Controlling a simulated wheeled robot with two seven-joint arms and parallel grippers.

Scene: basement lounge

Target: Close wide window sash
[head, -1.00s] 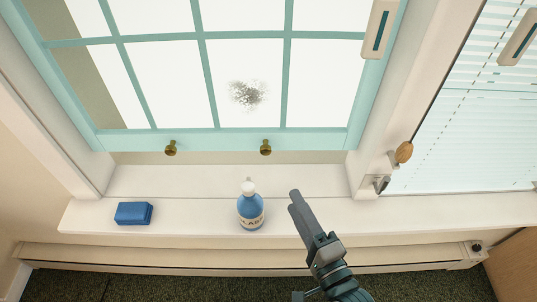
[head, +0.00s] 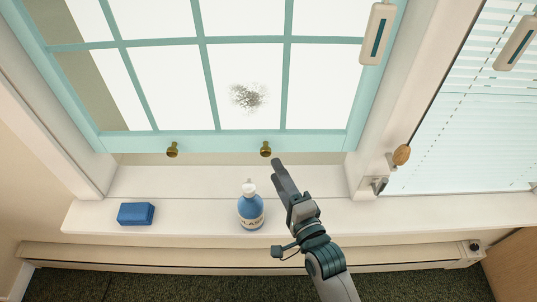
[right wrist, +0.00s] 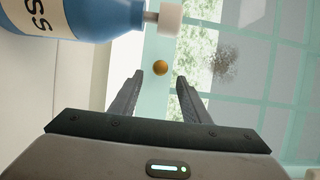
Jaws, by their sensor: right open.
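The wide window sash (head: 220,142) has a teal frame with several panes and stands raised, with a gap between its bottom rail and the white sill (head: 180,215). Two brass knobs sit on the bottom rail, one at the left (head: 172,150) and one at the right (head: 265,149). My right gripper (head: 277,163) is open and empty, just below the right knob and apart from it. In the right wrist view, that knob (right wrist: 160,67) shows ahead between the open fingers (right wrist: 157,85). My left gripper is not in view.
A blue sponge (head: 136,214) lies farther left. A second window with blinds (head: 460,140) is at the right.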

